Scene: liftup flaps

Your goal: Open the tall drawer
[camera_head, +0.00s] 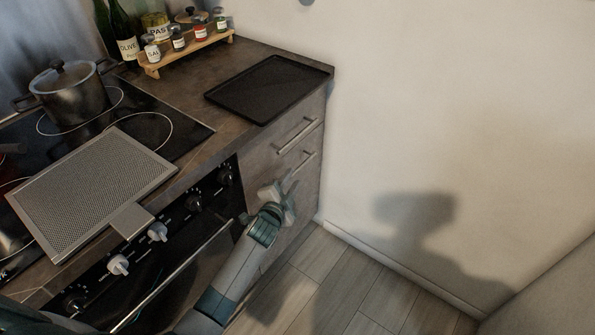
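The wood-grey drawer unit (258,157) stands at the right end of the counter, beside the oven. Its upper front has a metal bar handle (297,134). A second bar handle (302,162) sits just below, on the lower, taller front, which my gripper partly covers. Both fronts look closed. Whether a finger touches the handle is not clear. My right gripper is not in view.
The oven (180,262) with knobs is left of the drawers. A dark tray (268,87) lies on the counter above them. A perforated metal panel (95,188) and a pot (72,95) are on the cooktop. A wall (440,120) stands close right; the floor (345,280) is clear.

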